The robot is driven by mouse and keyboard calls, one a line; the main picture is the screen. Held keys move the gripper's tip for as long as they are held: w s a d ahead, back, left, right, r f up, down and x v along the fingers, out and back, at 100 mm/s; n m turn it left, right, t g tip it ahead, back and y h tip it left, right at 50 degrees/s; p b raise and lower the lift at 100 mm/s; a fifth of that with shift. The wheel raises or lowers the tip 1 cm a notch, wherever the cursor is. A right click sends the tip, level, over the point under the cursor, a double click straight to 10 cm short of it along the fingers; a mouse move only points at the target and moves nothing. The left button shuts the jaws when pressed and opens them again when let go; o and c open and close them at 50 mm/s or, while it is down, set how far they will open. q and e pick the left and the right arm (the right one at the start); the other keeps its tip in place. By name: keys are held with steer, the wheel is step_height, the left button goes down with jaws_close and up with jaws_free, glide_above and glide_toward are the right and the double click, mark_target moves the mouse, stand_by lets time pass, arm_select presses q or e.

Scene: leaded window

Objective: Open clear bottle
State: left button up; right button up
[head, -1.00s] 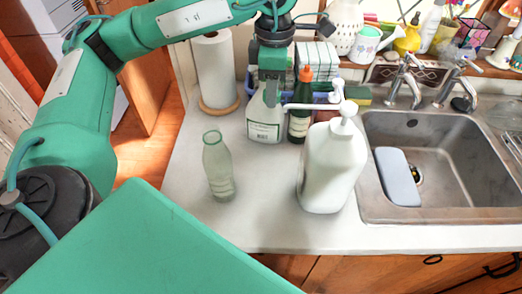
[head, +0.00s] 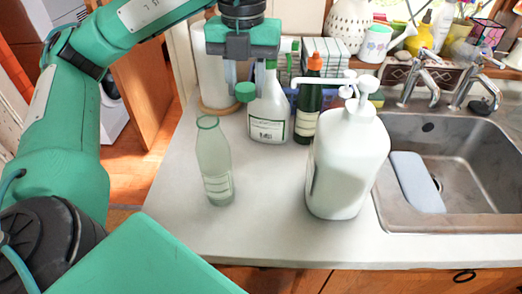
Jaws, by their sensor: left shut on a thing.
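The clear bottle (head: 215,160) stands upright on the counter, left of the big white pump bottle. Its mouth shows as an open green-tinted rim with no cap on it. My left gripper (head: 243,84) is above and behind the bottle, slightly to its right, pointing down. It is shut on a small green cap (head: 245,92), held clear of the bottle, in front of the white spray bottle (head: 268,112). My right gripper is not in view.
The white pump bottle (head: 345,165) stands right of the clear bottle, beside the sink (head: 470,150). A dark green bottle (head: 306,122) and a paper towel roll (head: 213,82) stand at the back. The counter's front left (head: 190,225) is free.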

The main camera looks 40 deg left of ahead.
arm_select(q)
steer(key=b, duration=0.3)
glide_toward(249, 169)
steer(key=shift+f, duration=0.6)
step_height(249, 169, down, 5)
steer(key=shift+f, duration=0.3)
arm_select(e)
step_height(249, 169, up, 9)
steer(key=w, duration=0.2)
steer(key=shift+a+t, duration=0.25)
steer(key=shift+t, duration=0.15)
arm_select(q)
steer(key=shift+f+b, duration=0.1)
steer(key=shift+b, duration=0.2)
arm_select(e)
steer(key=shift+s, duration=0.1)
arm_select(q)
steer(key=o, duration=1.1)
steer(key=shift+c, duration=0.2)
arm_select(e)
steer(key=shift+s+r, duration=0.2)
